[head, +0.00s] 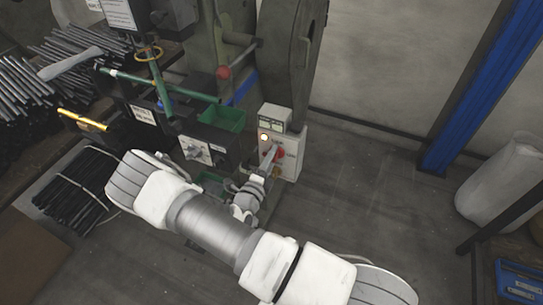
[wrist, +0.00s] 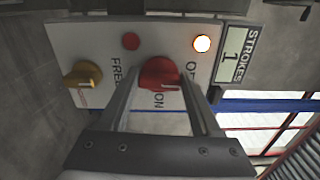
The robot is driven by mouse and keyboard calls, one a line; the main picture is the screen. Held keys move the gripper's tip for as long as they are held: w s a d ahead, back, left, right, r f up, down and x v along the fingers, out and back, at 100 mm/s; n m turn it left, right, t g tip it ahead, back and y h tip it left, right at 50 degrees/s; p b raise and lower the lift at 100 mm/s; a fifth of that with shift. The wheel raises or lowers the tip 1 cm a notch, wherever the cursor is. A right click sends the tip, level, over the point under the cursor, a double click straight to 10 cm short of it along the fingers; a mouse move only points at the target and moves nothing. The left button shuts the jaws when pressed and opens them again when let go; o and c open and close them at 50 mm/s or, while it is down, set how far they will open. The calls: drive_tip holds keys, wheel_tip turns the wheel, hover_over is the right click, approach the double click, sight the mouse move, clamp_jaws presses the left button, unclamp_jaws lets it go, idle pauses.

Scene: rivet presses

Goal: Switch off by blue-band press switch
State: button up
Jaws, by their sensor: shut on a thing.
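The red rotary switch (wrist: 160,73) sits on the white control box (wrist: 90,35) of the press with a blue band (wrist: 270,105). OF (partly hidden) and ON letters show beside the switch. Its pale pointer mark lies toward its lower right in the wrist view. A lamp (wrist: 202,43) on the box glows. My gripper (wrist: 160,84) is shut on the red switch, one finger on each side. In the head view my gripper (head: 267,162) reaches the control box (head: 291,155) from the left; the red switch (head: 281,154) is partly covered by it.
A yellow knob (wrist: 82,74) and a dark red button (wrist: 131,41) share the panel, with a STROKES counter (wrist: 232,55) reading 1. A second panel with a grey knob (head: 194,150) and a green bin (head: 220,119) stand left.

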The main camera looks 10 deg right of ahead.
drive_tip(key=shift+s+f+n, duration=0.1)
drive_tip(key=shift+s+n, duration=0.05)
drive_tip(key=shift+n, duration=0.35)
drive_tip(key=o, duration=1.4)
drive_tip(key=p+v, duration=0.1)
drive_tip(key=v, duration=1.6)
drive_tip(key=shift+s+a, duration=0.1)
